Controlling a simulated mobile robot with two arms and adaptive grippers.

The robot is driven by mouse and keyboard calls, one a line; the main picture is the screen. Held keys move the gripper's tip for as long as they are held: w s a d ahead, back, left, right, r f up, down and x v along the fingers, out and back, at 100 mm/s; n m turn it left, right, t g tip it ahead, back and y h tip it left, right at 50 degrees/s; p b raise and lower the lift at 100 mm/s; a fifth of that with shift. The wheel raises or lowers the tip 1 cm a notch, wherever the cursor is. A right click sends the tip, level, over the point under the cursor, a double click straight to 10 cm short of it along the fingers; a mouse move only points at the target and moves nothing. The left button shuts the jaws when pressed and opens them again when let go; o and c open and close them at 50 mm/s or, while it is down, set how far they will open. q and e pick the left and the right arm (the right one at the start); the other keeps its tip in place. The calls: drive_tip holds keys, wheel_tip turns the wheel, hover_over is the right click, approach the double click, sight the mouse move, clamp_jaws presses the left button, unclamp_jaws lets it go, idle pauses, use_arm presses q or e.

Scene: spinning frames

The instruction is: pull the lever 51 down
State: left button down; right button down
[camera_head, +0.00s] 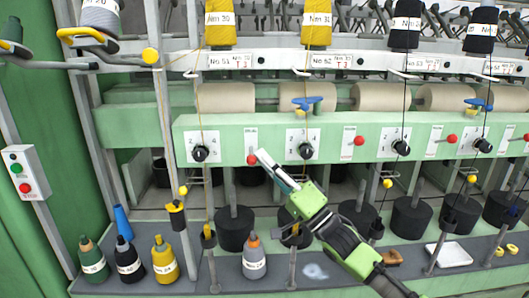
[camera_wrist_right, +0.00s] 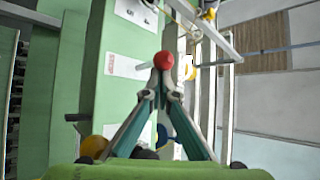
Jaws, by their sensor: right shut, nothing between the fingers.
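The lever for station 51 is a red knob (camera_head: 251,159) on a white plate at the left of the green front panel, below the No 51 label (camera_head: 230,61). My right gripper (camera_head: 264,156) reaches up from the lower right, its fingertips just right of the knob. In the right wrist view the fingers of my right gripper (camera_wrist_right: 162,91) converge to a shut tip with nothing between them. The red knob (camera_wrist_right: 164,60) appears just beyond the tips there; whether they touch it, I cannot tell. My left gripper is not in view.
A black dial (camera_head: 200,153) sits left of the lever and another (camera_head: 305,151) to its right. More red levers (camera_head: 359,141) follow along the panel. Below, cones of yarn (camera_head: 165,259) and black pots (camera_head: 235,228) stand on the shelf, among thin upright rods.

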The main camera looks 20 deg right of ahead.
drive_tip(key=shift+f, duration=0.2)
idle(0.5)
drive_tip(key=v, duration=1.2)
